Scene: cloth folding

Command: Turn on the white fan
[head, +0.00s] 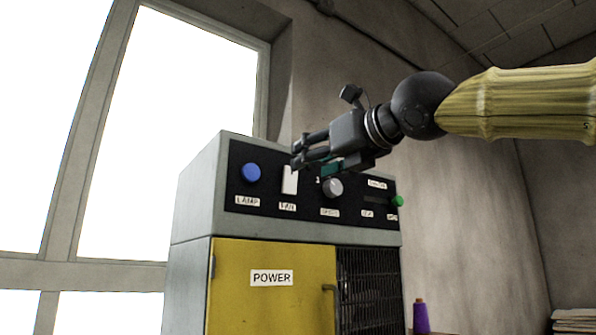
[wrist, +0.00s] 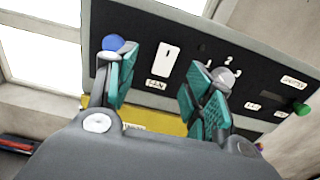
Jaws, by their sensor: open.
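The white fan switch (head: 290,181) is an upright white rocker on the black panel of a grey cabinet, above a label that seems to read FAN. In the wrist view the white switch (wrist: 165,60) shows between my fingers, farther off. My gripper (head: 300,152) reaches in from the right, close to the panel by the switch's upper end. Its two teal-padded fingers (wrist: 160,72) are apart with nothing held between them. I cannot tell whether either finger touches the panel, nor whether the switch is on.
A blue button (head: 250,172) labelled LAMP is left of the switch. A grey knob (head: 333,188) and a green button (head: 397,201) are to its right. Below are a yellow door (head: 240,300) marked POWER and a dark grille (head: 370,290). A window stands at left.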

